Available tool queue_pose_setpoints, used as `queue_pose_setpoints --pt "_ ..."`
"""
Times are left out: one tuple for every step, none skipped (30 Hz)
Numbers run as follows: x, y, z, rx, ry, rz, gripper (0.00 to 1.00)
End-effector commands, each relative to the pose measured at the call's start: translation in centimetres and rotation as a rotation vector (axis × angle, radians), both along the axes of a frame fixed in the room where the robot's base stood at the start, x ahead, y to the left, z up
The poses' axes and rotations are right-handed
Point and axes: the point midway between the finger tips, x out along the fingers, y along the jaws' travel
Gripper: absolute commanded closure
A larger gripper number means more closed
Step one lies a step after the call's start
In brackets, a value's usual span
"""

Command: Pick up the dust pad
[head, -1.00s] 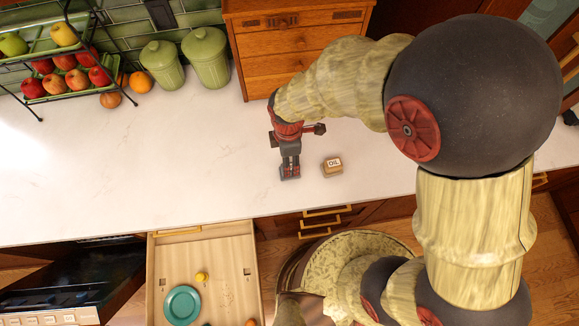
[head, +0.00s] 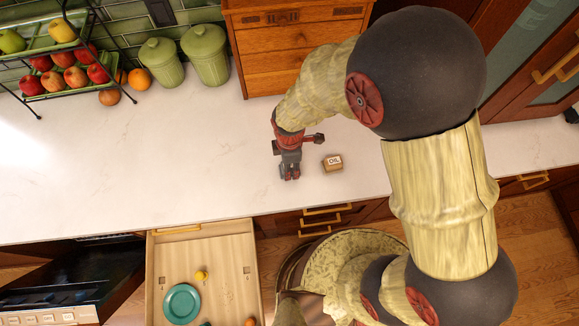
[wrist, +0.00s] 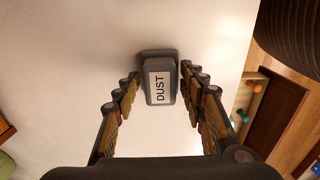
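The dust pad (wrist: 161,84) is a dark grey block with a white label reading DUST. In the wrist view it lies on the white counter, between and slightly beyond my fingertips. My gripper (wrist: 160,77) is open, one finger on each side of the pad, with gaps visible on both sides. In the head view my gripper (head: 289,174) points down low over the counter, left of the oil pad. The dust pad is hard to tell from the dark fingers there.
A tan block labelled OIL (head: 332,164) sits close to the right of my gripper. Green canisters (head: 206,56), a fruit rack (head: 62,55) and a wooden drawer cabinet (head: 294,45) stand at the back. An open drawer (head: 230,280) holds a teal plate (head: 182,304). The counter's left side is clear.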

Motion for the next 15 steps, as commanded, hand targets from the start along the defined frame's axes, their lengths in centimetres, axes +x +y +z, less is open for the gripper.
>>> queue_pose_setpoints --pt "0.00 0.00 0.01 0.000 0.000 0.000 0.63" --pt "0.00 0.00 0.01 0.000 0.000 0.000 0.65" --pt "0.00 0.00 0.01 0.000 0.000 0.000 0.67" --pt "0.00 0.00 0.01 0.000 0.000 0.000 0.69" --pt "0.00 0.00 0.01 0.000 0.000 0.000 0.70" --pt "0.00 0.00 0.02 0.000 0.000 0.000 0.73" --pt "0.00 0.00 0.01 0.000 0.000 0.000 0.74" --pt "0.00 0.00 0.01 0.000 0.000 0.000 0.76" --pt "0.00 0.00 0.01 0.000 0.000 0.000 0.78" --pt "0.00 0.00 0.01 0.000 0.000 0.000 0.80" --pt "0.00 0.00 0.02 0.000 0.000 0.000 0.82" --pt "0.00 0.00 0.02 0.000 0.000 0.000 0.84" --pt "0.00 0.00 0.02 0.000 0.000 0.000 0.86" --pt "0.00 0.00 0.02 0.000 0.000 0.000 0.88" --pt "0.00 0.00 0.02 0.000 0.000 0.000 0.90"
